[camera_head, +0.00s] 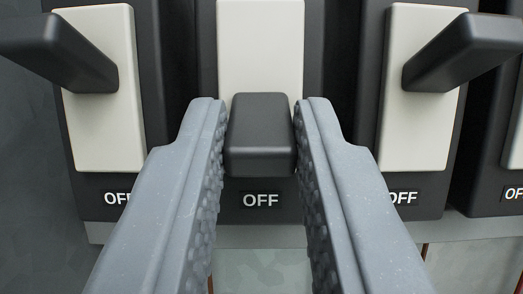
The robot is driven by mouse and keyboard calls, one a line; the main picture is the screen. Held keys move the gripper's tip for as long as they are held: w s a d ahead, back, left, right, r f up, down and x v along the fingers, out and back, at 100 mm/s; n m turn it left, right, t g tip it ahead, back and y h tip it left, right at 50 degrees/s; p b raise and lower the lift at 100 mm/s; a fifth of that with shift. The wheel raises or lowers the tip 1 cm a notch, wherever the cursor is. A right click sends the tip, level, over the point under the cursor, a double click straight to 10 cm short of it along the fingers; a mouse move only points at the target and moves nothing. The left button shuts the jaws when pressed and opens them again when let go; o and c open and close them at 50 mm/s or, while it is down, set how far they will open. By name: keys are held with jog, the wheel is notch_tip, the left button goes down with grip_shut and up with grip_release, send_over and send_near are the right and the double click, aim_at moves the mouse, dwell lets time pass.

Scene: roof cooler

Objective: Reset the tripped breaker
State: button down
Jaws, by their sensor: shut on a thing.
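A row of dark breakers with pale face plates fills the view. The middle breaker's black lever (260,136) sits low on its plate, just above its OFF label (261,200). My gripper (260,118) has one finger on each side of this lever and is shut on it. The left breaker's lever (60,50) and the right breaker's lever (462,50) stick out higher on their plates. The upper ends of the breakers are cut off by the top of the view.
The neighbouring levers jut out to the left and right of my fingers. Part of another breaker (513,193) with an OFF label shows at the right edge. A grey rail runs below the breakers, with a pale panel (262,270) under it.

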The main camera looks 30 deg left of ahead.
jog(key=shift+a+f, duration=0.1)
jog(key=c, duration=1.3)
grip_release()
jog(key=shift+s, duration=0.15)
jog(key=shift+s+d+f+b, duration=0.2)
jog(key=shift+s+d+b, duration=0.25)
jog(key=shift+b, duration=0.6)
jog(key=shift+s+d+f+b, duration=0.25)
jog(key=shift+s+f+b, duration=0.25)
jog(key=shift+b, duration=0.5)
jog(key=shift+s+d+b, duration=0.25)
jog(key=shift+s+b, duration=0.05)
jog(key=shift+b, duration=0.15)
jog(key=b, duration=1.1)
send_near(260, 164)
jog(key=v, duration=0.4)
jog(key=shift+s+d+f, duration=0.15)
jog(key=shift+s, duration=0.05)
